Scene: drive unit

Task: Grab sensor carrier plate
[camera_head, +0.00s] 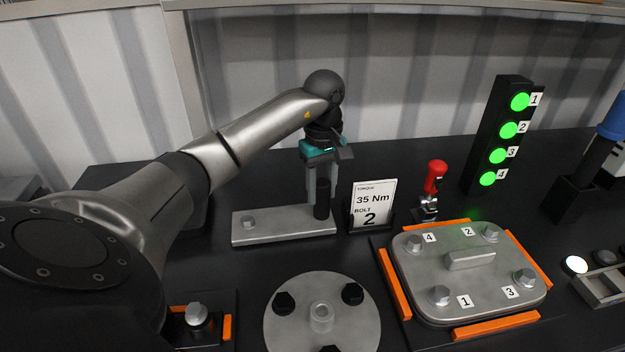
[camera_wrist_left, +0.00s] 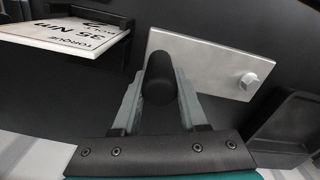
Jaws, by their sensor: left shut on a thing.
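The sensor carrier plate (camera_head: 275,227) is a flat grey metal bar lying on the dark bench, with a silver bolt at its left end and a black upright post (camera_head: 321,200) at its right end. In the left wrist view the plate (camera_wrist_left: 205,62) stretches to the right behind the post (camera_wrist_left: 158,82). My left gripper (camera_head: 319,195) points down over the plate's right end. Its two fingers (camera_wrist_left: 158,95) are shut on the black post, one on each side. My right gripper is in neither view.
A torque sign (camera_head: 372,206) stands close to the plate's right end. A round flange (camera_head: 290,320) lies in front. A bolted cover plate (camera_head: 420,262) with orange edge blocks, a red-handled clamp (camera_head: 434,180) and a green light tower (camera_head: 495,140) stand to the right.

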